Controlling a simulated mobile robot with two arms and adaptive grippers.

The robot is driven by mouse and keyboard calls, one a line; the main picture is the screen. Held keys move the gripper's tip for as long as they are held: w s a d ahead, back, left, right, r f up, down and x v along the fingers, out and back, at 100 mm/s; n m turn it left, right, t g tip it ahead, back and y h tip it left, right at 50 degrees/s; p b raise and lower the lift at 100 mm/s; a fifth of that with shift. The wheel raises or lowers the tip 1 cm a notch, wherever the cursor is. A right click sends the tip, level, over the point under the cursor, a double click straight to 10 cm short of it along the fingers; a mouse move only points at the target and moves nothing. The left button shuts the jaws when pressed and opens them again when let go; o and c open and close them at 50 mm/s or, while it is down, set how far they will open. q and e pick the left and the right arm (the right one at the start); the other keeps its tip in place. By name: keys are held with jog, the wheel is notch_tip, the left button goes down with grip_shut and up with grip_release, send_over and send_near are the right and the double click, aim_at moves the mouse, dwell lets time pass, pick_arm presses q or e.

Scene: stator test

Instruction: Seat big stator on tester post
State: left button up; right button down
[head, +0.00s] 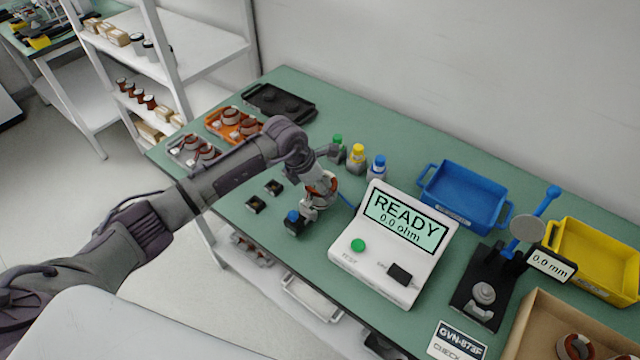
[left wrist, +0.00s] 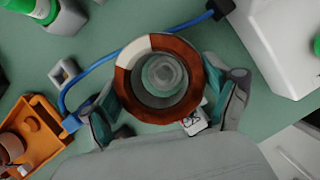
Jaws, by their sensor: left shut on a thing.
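The big stator (left wrist: 128,82), a copper-brown ring with a white section, is held between the two fingers of my left gripper (left wrist: 168,105) in the left wrist view. In the head view the stator (head: 328,183) shows as a copper patch, partly hidden by my left gripper (head: 318,204). A round grey form (left wrist: 163,74) shows inside the ring; I cannot tell whether it is the tester post, nor whether the stator is seated. The white tester (head: 385,262) reads READY and 0.0 ohm, right of the gripper. My right gripper is not in view.
A blue cable (left wrist: 98,65) curves past the stator. Bottles (head: 356,157) stand behind the gripper, small black blocks (head: 255,204) to its left. A blue bin (head: 465,197), a gauge stand (head: 484,294) and a yellow bin (head: 598,260) stand at the right.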

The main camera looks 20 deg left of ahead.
pick_arm(q)
jog(key=shift+w+f+b, duration=0.1)
jog(key=shift+f+b, duration=1.05)
jog(key=shift+f, duration=0.05)
dwell(0.5)
jog(key=o, duration=1.5)
jog(key=shift+o, duration=0.4)
jog(key=shift+s+f, duration=0.2)
jog(key=v, duration=1.2)
jog(key=shift+r, duration=0.2)
jog(key=shift+d, duration=0.1)
